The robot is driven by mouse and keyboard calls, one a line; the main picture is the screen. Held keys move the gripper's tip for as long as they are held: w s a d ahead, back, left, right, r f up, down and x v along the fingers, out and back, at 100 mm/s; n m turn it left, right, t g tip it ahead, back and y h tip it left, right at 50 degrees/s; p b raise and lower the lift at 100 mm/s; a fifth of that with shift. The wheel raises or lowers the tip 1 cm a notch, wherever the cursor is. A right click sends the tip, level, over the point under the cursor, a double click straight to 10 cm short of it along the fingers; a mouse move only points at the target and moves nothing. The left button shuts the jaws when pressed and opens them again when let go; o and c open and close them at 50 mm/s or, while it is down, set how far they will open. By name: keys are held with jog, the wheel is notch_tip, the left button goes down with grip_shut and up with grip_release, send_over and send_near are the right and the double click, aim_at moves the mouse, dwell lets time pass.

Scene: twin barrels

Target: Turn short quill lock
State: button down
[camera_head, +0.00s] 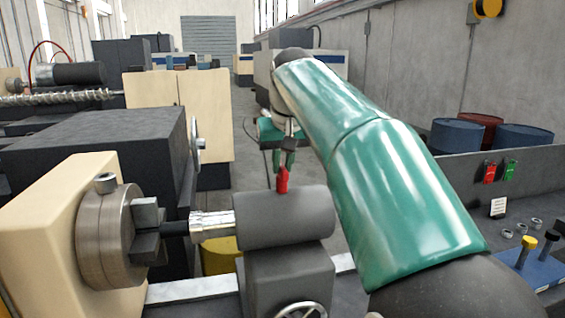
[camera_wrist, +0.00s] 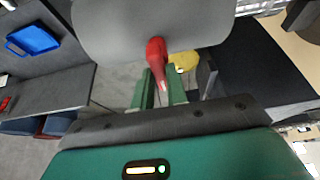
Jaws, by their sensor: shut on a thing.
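The short red quill lock lever (camera_head: 282,182) stands up from the top of the grey tailstock barrel (camera_head: 285,220). My gripper (camera_head: 285,162) comes down from above, with its green fingers at the lever's upper end. In the wrist view the red lever (camera_wrist: 156,52) reaches from the grey barrel (camera_wrist: 150,20) to between the two fingers (camera_wrist: 161,90). The gripper is shut on the lever. The silver quill (camera_head: 212,225) sticks out of the barrel to the left. My green arm covers the area right of the barrel.
A chuck (camera_head: 105,238) on a cream headstock faces the quill at left. A handwheel (camera_head: 302,310) sits below the barrel. A dark bench (camera_head: 480,220) at right carries nuts and a blue tray (camera_head: 540,268). A yellow object (camera_head: 220,256) shows behind the bed.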

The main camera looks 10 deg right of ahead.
jog(key=shift+w+f+m, duration=0.1)
jog(key=shift+w+m, duration=0.05)
jog(key=shift+m, duration=0.35)
jog(key=m, duration=0.1)
jog(key=m+h, duration=0.1)
jog(key=shift+w+a+f+m, duration=0.1)
jog(key=shift+a+m, duration=0.1)
jog(key=shift+m, duration=0.2)
jog(key=m+h, duration=0.1)
jog(key=m, duration=0.1)
jog(key=m+g+h, duration=0.1)
jog(key=m, duration=0.2)
jog(key=shift+a+f+g, duration=0.1)
jog(key=shift+g, duration=0.2)
jog(key=m+g+h, duration=0.1)
jog(key=m, duration=0.4)
jog(key=shift+w, duration=0.15)
jog(key=m+g, duration=0.2)
jog(key=m, duration=0.2)
jog(key=shift+w, duration=0.1)
jog(key=c, duration=1.5)
grip_release()
jog(key=shift+o, duration=0.5)
